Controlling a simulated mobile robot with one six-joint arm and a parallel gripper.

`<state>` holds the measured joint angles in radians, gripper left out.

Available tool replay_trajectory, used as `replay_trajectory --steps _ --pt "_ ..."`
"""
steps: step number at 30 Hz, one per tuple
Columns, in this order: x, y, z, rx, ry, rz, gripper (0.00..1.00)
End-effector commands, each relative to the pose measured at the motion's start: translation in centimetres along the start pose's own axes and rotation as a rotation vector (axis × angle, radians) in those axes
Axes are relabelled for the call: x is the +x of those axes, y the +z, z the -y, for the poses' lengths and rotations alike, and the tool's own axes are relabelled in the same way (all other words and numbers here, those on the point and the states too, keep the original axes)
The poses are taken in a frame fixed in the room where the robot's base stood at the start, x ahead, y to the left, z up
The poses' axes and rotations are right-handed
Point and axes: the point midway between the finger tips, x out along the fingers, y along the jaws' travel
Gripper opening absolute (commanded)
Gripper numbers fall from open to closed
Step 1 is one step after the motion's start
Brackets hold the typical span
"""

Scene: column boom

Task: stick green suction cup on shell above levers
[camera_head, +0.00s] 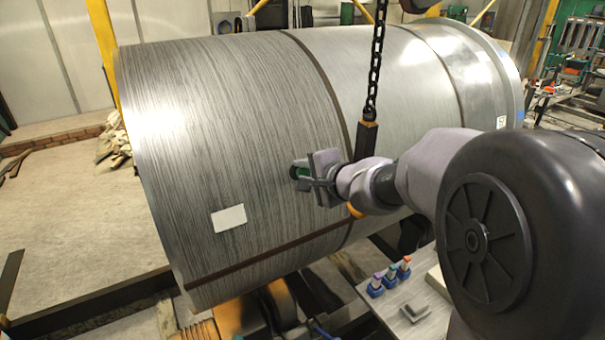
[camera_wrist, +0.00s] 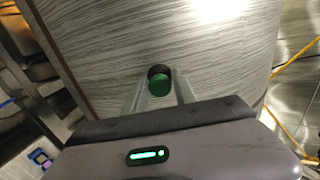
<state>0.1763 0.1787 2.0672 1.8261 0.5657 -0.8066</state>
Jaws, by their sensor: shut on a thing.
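The shell (camera_head: 240,110) is a large grey brushed-metal cylinder lying on its side, and its surface fills much of the wrist view (camera_wrist: 110,50). My gripper (camera_head: 308,172) is in front of the shell's side, right of the white label. It is shut on the green suction cup (camera_wrist: 160,85), which has a dark cup end facing the shell. The cup shows partly in the head view (camera_head: 301,172), mostly hidden by the fingers. I cannot tell whether it touches the shell. Several small levers (camera_head: 390,274) with purple, red and orange tops on blue bases stand on a plate below right.
A black chain (camera_head: 376,60) with a dark block (camera_head: 367,138) hangs close to my gripper. A white label (camera_head: 229,218) is on the shell. Dark bands circle the shell. An orange support (camera_head: 245,315) stands under it. A grey angle piece (camera_head: 415,311) lies by the levers.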

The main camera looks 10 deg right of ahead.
Motion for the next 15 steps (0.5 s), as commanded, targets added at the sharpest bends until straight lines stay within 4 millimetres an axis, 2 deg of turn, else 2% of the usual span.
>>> replay_trajectory --steps 4,15 --pt "0.81 -0.02 -0.08 0.0 0.0 0.0 0.0" --pt "0.87 -0.03 0.08 0.0 0.0 0.0 0.0"
